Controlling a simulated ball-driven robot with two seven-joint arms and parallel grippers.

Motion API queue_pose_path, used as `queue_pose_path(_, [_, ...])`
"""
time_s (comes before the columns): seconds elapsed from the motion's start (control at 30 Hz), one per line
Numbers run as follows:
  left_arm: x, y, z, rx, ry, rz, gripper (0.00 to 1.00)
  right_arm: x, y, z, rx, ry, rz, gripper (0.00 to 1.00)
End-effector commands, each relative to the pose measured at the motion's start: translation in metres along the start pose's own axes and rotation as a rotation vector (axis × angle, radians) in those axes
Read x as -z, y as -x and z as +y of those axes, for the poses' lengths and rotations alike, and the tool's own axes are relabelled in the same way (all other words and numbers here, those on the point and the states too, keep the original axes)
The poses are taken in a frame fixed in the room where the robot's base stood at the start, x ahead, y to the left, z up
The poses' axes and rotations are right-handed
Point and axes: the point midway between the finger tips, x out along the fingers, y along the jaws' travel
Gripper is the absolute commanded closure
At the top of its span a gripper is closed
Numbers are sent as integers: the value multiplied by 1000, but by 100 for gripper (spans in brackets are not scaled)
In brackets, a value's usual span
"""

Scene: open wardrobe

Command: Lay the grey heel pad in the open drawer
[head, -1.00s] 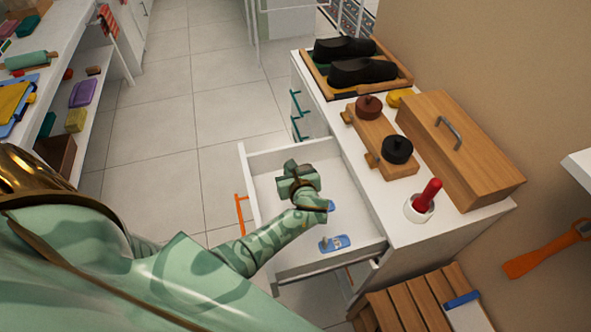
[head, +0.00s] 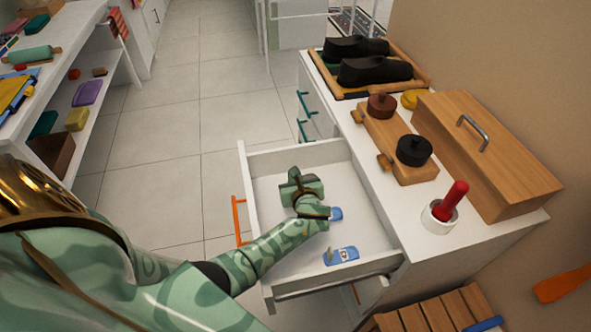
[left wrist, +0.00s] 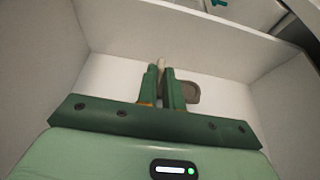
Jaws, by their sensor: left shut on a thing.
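The open white drawer (head: 290,157) is pulled out from the cabinet. My left gripper (head: 303,184) is inside the drawer's outline in the head view. In the left wrist view its green fingers (left wrist: 163,92) are close together, with a thin pale upright piece (left wrist: 161,65) between their tips. The grey heel pad (left wrist: 191,92) shows behind the right finger, over the white drawer floor. The finger hides part of it, and I cannot tell whether it touches the floor. In the head view the hand hides the pad. My right gripper is in neither view.
The cabinet top holds black shoes (head: 372,70), a wooden box (head: 480,150) and a red-handled item in a white cup (head: 440,215). The drawer's far floor is clear.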

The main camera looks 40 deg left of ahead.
Motion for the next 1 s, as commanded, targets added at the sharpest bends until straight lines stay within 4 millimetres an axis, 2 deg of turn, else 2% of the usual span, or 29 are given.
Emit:
queue_pose_path(0.07, [3, -1, 0, 0, -1, 0, 100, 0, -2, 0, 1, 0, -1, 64])
queue_pose_path(0.1, [3, -1, 0, 0, -1, 0, 87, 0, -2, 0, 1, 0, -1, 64])
queue_pose_path(0.17, [2, -1, 0, 0, -1, 0, 70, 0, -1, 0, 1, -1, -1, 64])
queue_pose_path(0.5, [-2, 1, 0, 1, 1, -1, 70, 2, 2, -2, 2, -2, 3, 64])
queue_pose_path(0.67, [-6, 29, -1, 2, 1, 1, 70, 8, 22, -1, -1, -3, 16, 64])
queue_pose_path(0.8, [-8, 64, 0, 2, 2, 0, 70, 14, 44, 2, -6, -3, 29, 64])
queue_pose_path(1.0, [-5, 104, 0, 1, 2, 1, 70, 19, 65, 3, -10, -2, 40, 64])
